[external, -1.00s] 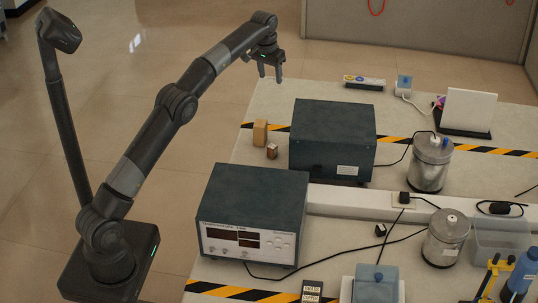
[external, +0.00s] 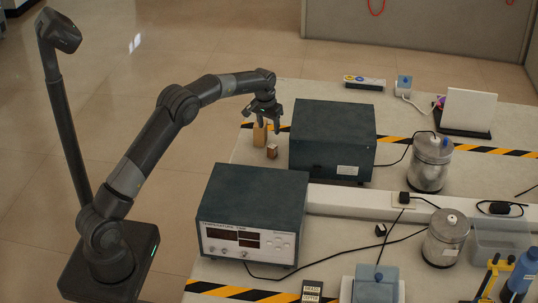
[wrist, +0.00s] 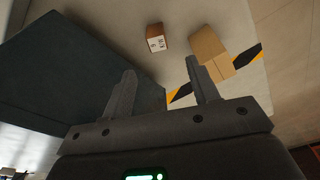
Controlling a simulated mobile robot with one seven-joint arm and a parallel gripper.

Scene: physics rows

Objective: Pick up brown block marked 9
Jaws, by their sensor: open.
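A small brown block (external: 272,151) stands on the table near its left edge. In the wrist view the brown block (wrist: 155,38) shows a white label with dark marks too small to read surely. A larger tan block (external: 259,135) stands just behind it; it also shows in the wrist view (wrist: 208,46). My gripper (external: 268,125) is open and empty, pointing down above the two blocks, overlapping the tan one in the picture. In the wrist view my fingertips (wrist: 161,66) are apart, with the brown block beyond the gap between them.
A dark instrument box (external: 332,140) stands close to the right of the blocks; it fills the left of the wrist view (wrist: 70,75). A second box with a display (external: 252,210) stands in front. Striped tape (external: 400,142) crosses the table. Floor lies beyond the table's left edge.

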